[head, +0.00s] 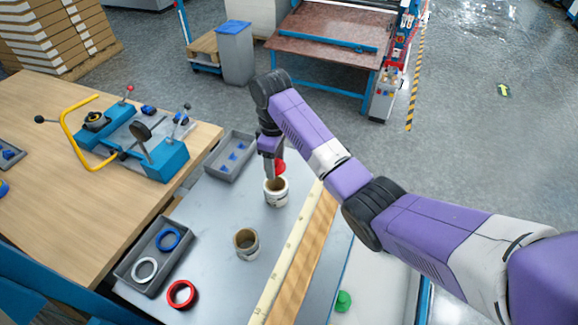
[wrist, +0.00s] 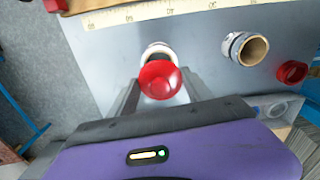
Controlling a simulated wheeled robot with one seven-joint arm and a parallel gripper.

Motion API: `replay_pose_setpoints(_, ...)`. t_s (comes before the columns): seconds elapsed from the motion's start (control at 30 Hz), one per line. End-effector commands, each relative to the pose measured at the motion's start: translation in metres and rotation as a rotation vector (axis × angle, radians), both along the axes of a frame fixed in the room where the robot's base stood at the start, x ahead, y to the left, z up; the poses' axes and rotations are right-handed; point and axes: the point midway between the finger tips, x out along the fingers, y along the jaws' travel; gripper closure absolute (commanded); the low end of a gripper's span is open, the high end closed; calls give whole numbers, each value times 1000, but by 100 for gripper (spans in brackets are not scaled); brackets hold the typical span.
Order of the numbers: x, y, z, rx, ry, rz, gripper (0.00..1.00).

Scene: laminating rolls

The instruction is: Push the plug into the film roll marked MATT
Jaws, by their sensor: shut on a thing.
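My gripper (head: 271,172) points down and is shut on a red plug (head: 279,167). The plug shows as a round red knob between the fingers in the wrist view (wrist: 160,80). Just below it a white film roll (head: 276,195) stands upright, its open top visible. In the wrist view this roll (wrist: 156,49) is partly hidden behind the plug. The plug looks to be above the roll's mouth, not seated in it. A second upright roll (head: 246,245) with a brown core stands apart, nearer the front; it also shows in the wrist view (wrist: 245,48). I cannot read the marking on either roll.
A grey tray (head: 113,277) holds a blue and a white ring; a red ring (head: 181,294) lies beside it. Another grey tray (head: 210,172) with blue pieces lies behind. A long ruler (head: 284,262) runs right of the rolls. A green knob (head: 344,300) sits further right.

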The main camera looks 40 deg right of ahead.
Motion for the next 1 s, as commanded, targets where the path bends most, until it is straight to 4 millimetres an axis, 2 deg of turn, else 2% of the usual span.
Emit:
replay_pose_setpoints(0.37,2,2,-5,1,0,27,80)
replay_pose_setpoints(1.0,2,1,-27,1,-1,25,80)
